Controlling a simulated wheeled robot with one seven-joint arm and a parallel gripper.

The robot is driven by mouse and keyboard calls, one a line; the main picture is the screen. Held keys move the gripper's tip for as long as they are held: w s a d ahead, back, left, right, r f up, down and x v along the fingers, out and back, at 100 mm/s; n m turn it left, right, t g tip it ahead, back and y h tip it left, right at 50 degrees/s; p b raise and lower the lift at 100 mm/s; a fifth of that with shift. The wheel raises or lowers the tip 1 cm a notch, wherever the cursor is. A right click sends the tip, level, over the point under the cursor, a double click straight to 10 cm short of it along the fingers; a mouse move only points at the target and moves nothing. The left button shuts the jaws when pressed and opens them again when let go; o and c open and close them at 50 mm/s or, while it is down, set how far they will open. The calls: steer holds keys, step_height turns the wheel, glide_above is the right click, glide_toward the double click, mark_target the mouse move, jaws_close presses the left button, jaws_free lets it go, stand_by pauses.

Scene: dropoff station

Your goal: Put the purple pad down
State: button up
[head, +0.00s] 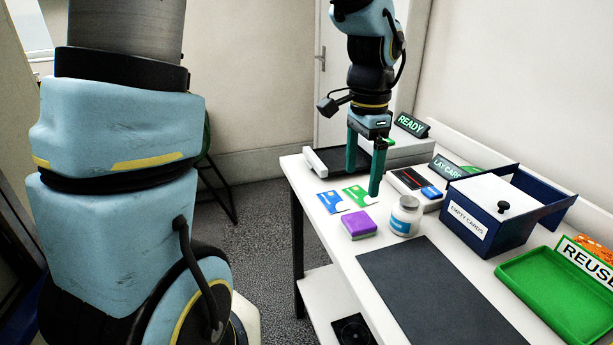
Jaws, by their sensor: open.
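The purple pad (359,223) is a small block with a purple top and a greyish lower side. It lies flat on the white table (335,247), near its left edge. My gripper (363,184) is open, with two green fingers pointing down. It is above the table, behind the pad in the view and apart from it. Nothing shows between the fingers. A blue card (333,202) and a green card (360,196) lie below and near the fingertips.
A jar (406,216) stands right of the pad. A dark mat (440,295) covers the front. A blue box (492,224) labelled EMPTY CARDS, a green tray (555,290) and a card device (408,181) are to the right. A black belt-like unit (330,162) is behind.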

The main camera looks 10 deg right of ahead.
steer(key=a+f+n, duration=0.2)
steer(key=a+n, duration=0.5)
steer(key=a, duration=0.5)
steer(key=w+a+f+n+t, duration=0.1)
steer(key=a+n, duration=0.6)
steer(key=a, duration=0.6)
steer(key=shift+f+n+t, duration=0.3)
steer(key=shift+f+n, duration=0.05)
steer(key=shift+n, duration=0.05)
steer(key=shift+w, duration=0.15)
step_height(320, 180, up, 3)
steer(key=n+g+b, duration=0.2)
steer(key=n+b, duration=0.1)
steer(key=b, duration=0.1)
glide_above(359, 220)
step_height(359, 220, down, 10)
steer(key=shift+f+p, duration=0.25)
steer(key=shift+p, duration=0.3)
